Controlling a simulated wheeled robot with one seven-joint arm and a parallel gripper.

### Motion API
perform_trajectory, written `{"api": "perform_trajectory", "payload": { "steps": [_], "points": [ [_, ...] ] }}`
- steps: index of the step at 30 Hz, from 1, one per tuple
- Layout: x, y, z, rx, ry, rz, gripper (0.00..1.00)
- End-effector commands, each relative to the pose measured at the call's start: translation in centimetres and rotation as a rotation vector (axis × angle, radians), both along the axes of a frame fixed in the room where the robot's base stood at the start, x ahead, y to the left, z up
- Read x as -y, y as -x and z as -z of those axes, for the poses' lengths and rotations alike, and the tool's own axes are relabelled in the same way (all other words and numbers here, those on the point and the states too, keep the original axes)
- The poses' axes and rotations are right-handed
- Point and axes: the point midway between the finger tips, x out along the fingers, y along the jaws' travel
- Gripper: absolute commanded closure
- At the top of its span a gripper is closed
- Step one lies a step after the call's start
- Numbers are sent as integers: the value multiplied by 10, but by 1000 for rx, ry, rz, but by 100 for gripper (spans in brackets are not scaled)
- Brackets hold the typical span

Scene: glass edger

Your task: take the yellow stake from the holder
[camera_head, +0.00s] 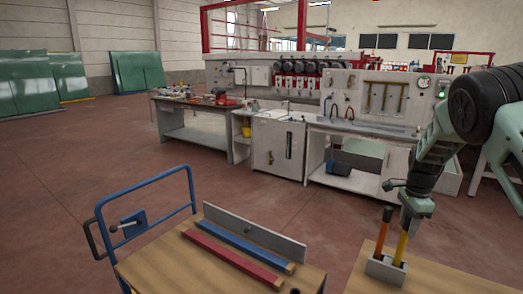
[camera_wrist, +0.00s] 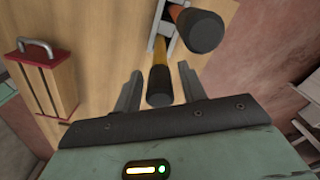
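The yellow stake (camera_head: 402,248) stands upright in a grey holder (camera_head: 377,271) on a wooden top. In the wrist view its dark end and yellow shaft (camera_wrist: 160,62) show between the fingers. My gripper (camera_head: 408,222) is at the upper end of the yellow stake. In the wrist view my gripper (camera_wrist: 161,70) is open, with a finger on each side of the stake and a gap on both sides. An orange stake with a dark end (camera_head: 382,229) stands beside it in the same holder. The holder shows partly in the wrist view (camera_wrist: 164,17).
The orange stake's dark end (camera_wrist: 201,32) is close to my right finger in the wrist view. A blue-railed cart (camera_head: 150,262) with long bars stands left. A workbench (camera_head: 345,125) stands behind.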

Motion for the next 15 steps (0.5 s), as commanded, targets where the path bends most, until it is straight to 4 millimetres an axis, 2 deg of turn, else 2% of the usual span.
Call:
{"api": "perform_trajectory", "payload": {
  "steps": [1,4,15],
  "points": [
    [0,0,0,0,0,0,73],
    [0,0,0,0,0,0,100],
    [0,0,-7,1,0,0,100]
  ]
}}
